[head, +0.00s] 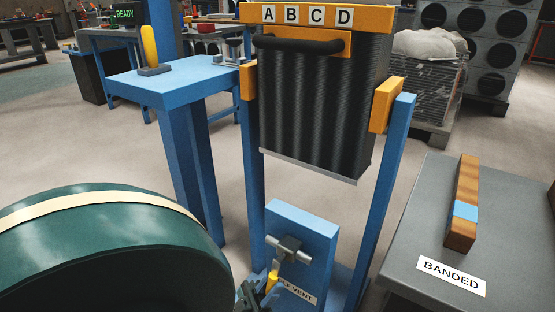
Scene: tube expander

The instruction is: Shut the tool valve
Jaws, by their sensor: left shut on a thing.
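The tool valve (288,249) is a grey metal fitting on a blue upright panel (313,238) at the lower middle of the head view. Its yellow lever (273,279) hangs down from the fitting, slightly tilted. My left gripper (266,292), dark and partly cut off by the bottom edge, is shut on the lower part of the lever. The fingers hide the lever's tip and part of the label (302,294), on which "VENT" can be read. My right gripper is not in view.
A black ribbed unit (318,110) hangs between blue posts under an orange bar (375,18) marked A B C D. A large dark green drum (110,250) fills the lower left. A grey table (405,235) with a "BANDED" label and a wooden bar (467,185) stands right.

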